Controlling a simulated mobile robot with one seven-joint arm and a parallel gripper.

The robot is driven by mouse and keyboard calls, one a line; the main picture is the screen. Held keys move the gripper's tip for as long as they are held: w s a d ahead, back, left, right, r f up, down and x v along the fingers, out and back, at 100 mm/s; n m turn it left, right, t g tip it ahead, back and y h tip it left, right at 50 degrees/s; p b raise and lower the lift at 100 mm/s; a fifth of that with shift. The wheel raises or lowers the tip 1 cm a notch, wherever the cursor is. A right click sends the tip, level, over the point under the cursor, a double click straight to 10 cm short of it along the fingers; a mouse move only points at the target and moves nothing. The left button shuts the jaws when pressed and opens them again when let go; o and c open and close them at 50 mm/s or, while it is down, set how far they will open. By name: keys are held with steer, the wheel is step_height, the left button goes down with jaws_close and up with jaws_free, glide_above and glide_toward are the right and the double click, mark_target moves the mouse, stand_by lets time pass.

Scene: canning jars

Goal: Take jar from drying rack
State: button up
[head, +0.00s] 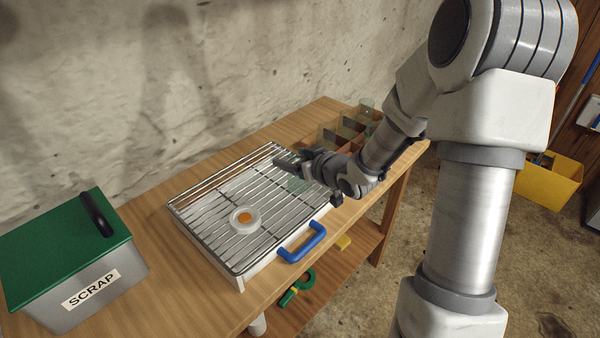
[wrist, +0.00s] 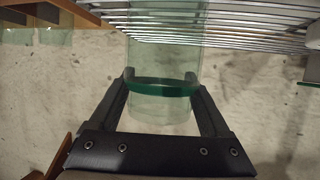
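A clear, greenish glass jar (wrist: 160,60) stands between the two fingers of my gripper (wrist: 160,80) in the wrist view, with a darker green band across it at finger height. The fingers press against both sides of it. In the head view the jar (head: 298,184) shows faintly below my gripper (head: 282,162), over the right back part of the wire drying rack (head: 205,208). I cannot tell whether its end touches the wires. The rack's wires also cross the top of the wrist view (wrist: 245,18).
A white ring with an orange centre (head: 244,220) lies on the rack. A blue handle (head: 302,244) juts from the rack's front. A grey SCRAP bin (head: 105,275) with a green lid stands left. A divided wooden box (head: 330,137) stands behind my wrist. Bare bench (head: 180,290) lies in front.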

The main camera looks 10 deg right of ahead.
steer(key=c, duration=1.1)
steer(key=shift+r, duration=0.15)
